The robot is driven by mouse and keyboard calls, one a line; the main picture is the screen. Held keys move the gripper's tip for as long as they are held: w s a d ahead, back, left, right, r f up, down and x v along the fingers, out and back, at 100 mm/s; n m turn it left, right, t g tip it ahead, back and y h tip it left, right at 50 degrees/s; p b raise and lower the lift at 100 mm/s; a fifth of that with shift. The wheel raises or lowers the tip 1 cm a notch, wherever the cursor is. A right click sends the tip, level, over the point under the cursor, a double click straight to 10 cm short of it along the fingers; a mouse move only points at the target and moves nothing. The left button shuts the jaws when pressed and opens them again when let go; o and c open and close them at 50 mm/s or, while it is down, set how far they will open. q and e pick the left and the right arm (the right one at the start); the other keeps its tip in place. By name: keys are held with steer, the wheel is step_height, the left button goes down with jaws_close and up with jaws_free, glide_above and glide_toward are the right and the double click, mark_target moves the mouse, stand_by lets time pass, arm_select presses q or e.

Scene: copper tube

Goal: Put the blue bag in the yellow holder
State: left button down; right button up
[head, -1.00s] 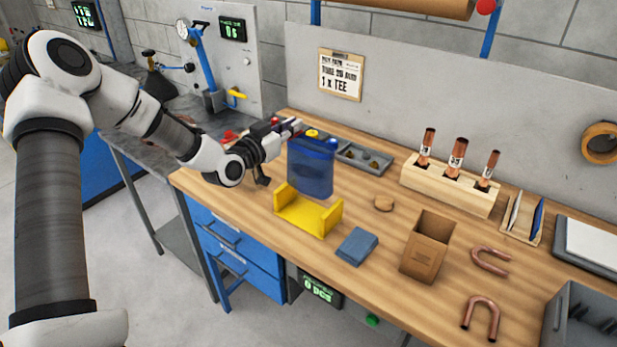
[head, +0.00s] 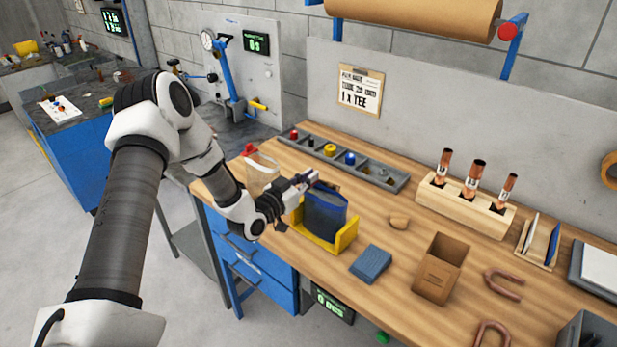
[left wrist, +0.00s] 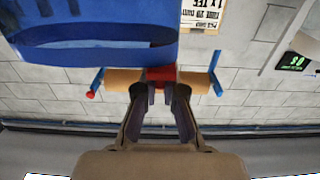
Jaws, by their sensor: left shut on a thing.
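The holder's front and end walls show around the bag's base; whether the bag rests on the holder's floor is hidden. My left gripper (head: 308,181) is at the bag's top edge, shut on it. In the left wrist view the blue bag (left wrist: 90,40) fills the upper left, beside the fingertips (left wrist: 160,80). My right gripper is not in view.
A grey parts tray (head: 375,174) lies behind the holder. A blue pad (head: 371,263), a cardboard box (head: 441,270) and a wooden tube rack (head: 465,208) stand to the right.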

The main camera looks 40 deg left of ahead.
arm_select(q)
steer(key=c, duration=1.3)
jaws_free()
steer(key=shift+f, duration=0.1)
